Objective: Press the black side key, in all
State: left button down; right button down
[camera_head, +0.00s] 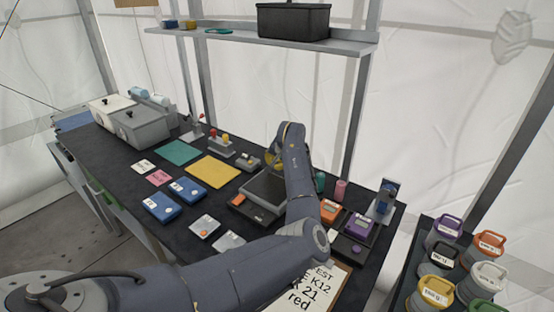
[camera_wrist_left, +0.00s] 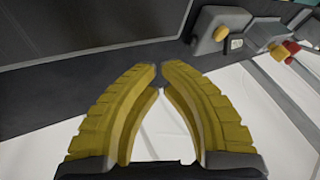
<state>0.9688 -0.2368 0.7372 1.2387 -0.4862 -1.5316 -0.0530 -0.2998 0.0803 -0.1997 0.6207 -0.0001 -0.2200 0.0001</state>
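My left gripper (camera_head: 270,158) is at the far side of the bench, just beyond the dark scale-like device (camera_head: 267,186), and its arm partly covers that area. In the left wrist view, its yellow fingers (camera_wrist_left: 158,68) have their tips almost together and nothing between them. A grey box with a yellow button (camera_wrist_left: 219,33) lies beyond the tips to the right; in the head view it is left of the gripper (camera_head: 247,162). My right gripper is not in view.
Grey bins (camera_head: 140,126) stand at the bench's left end. Orange and purple devices (camera_head: 358,227) stand right. Lidded jars (camera_head: 437,290) fill a side table.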

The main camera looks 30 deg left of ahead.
aim_at(259, 166)
pick_arm(q)
jog(key=x, duration=0.4)
jog(key=shift+a, duration=2)
